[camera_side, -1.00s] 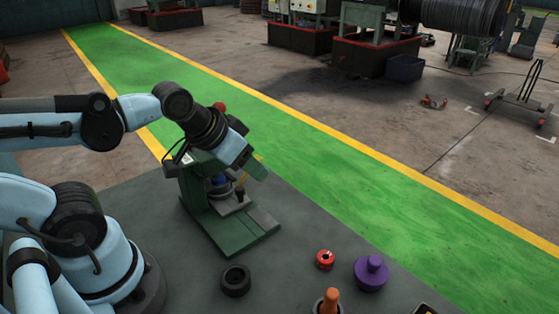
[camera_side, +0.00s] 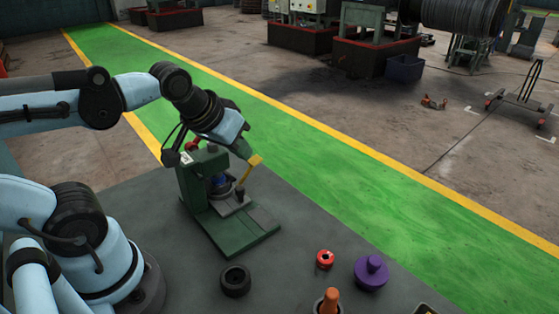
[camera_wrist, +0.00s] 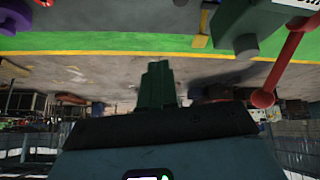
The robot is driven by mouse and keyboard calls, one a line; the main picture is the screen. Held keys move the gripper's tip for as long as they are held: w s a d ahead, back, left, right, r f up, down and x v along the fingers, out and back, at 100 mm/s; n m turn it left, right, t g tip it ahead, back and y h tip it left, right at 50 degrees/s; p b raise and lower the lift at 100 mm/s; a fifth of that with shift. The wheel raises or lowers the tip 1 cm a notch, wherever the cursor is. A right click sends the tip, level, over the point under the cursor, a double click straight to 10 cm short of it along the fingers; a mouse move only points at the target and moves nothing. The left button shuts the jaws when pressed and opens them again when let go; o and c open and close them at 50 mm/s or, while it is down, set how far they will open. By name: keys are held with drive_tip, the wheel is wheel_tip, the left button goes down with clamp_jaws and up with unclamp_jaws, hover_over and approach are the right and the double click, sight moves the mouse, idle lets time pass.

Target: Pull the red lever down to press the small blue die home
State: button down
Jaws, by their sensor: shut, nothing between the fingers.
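The green press (camera_side: 205,215) stands on the dark bench in the side view. The small blue die (camera_side: 221,181) sits in it, partly hidden by the frame. The red lever (camera_side: 192,146) shows only as a bit of red at the press's upper left, behind my wrist parts. In the wrist view the lever (camera_wrist: 291,50) is a red rod with a ball end, at the right. My gripper (camera_side: 246,152) is shut and empty, above the press and apart from the lever. Its green fingers (camera_wrist: 157,72) are together in the wrist view, left of the red ball.
A black ring (camera_side: 236,281), a red round part (camera_side: 325,259), a purple knobbed part (camera_side: 371,273) and an orange peg (camera_side: 329,300) stand toward the bench's front. Bench between them is bare.

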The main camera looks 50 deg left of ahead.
drive_tip(key=s+a+r+n+g+y, duration=0.2)
drive_tip(key=s+a+r+n+y, duration=0.2)
drive_tip(key=a+r+n, duration=0.6)
wheel_tip(320, 180, up, 2)
drive_tip(key=s+n, duration=0.2)
drive_tip(key=n, duration=0.4)
drive_tip(key=shift+a+r, duration=0.15)
drive_tip(key=w+r+x, duration=0.1)
drive_tip(key=w+x, duration=0.1)
drive_tip(key=x, duration=1)
drive_tip(key=shift+w, duration=0.45)
drive_tip(key=shift+w+a+f+g, duration=0.1)
drive_tip(key=shift+g, duration=0.2)
